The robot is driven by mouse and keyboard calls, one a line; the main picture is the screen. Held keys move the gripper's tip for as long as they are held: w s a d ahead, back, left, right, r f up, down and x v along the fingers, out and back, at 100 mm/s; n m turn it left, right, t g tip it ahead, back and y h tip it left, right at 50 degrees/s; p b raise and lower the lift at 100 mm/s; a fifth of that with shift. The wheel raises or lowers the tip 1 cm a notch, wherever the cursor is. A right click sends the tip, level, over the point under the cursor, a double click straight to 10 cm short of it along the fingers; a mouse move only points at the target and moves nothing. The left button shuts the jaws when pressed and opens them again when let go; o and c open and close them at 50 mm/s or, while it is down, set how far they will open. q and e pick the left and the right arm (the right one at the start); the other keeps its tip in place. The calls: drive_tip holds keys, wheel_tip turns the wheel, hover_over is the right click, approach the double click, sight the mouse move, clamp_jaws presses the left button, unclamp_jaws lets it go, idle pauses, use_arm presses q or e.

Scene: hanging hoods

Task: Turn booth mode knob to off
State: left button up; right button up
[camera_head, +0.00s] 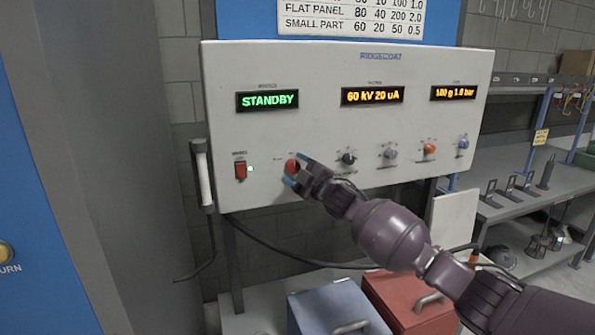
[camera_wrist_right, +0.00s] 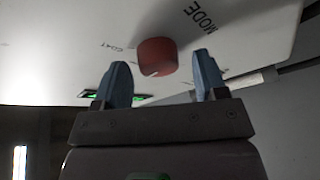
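The red booth mode knob (camera_head: 292,166) is on the lower left of the white control panel (camera_head: 330,130). In the right wrist view the red knob (camera_wrist_right: 157,56) shows beside the printed word MODE. My right gripper (camera_head: 296,170) is at the knob. In the right wrist view the right gripper (camera_wrist_right: 162,62) is open, with a blue finger to each side of the knob and gaps between. My left gripper is not in view.
A green STANDBY display (camera_head: 267,100) is above the knob. A blue box (camera_head: 333,307) and a red box (camera_head: 410,300) are below.

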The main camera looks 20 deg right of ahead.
drive_tip(key=b+v, duration=0.1)
drive_tip(key=v, duration=0.9)
drive_tip(key=shift+s, duration=0.4)
drive_tip(key=shift+d+f+m, duration=0.1)
drive_tip(key=shift+d+m, duration=0.05)
drive_tip(key=shift+m, duration=0.15)
drive_tip(key=s+a+f+m+g+h, duration=0.15)
drive_tip(key=s+f+m, duration=0.25)
drive_tip(key=s+f, duration=0.4)
drive_tip(key=s+a+f+m+h, duration=0.1)
drive_tip(key=s+f+m+h, duration=0.4)
drive_tip(key=f, duration=0.6)
drive_tip(key=s+d+f+m+g, duration=0.1)
drive_tip(key=s+f+m+g, duration=0.1)
drive_tip(key=s+f, duration=0.7)
drive_tip(key=s+d+f+m+g+h, duration=0.1)
drive_tip(key=s+f+m+g, duration=0.2)
drive_tip(key=s+f, duration=0.6)
drive_tip(key=s, duration=0.7)
drive_tip(key=shift+d, duration=0.25)
drive_tip(key=shift+h, duration=0.25)
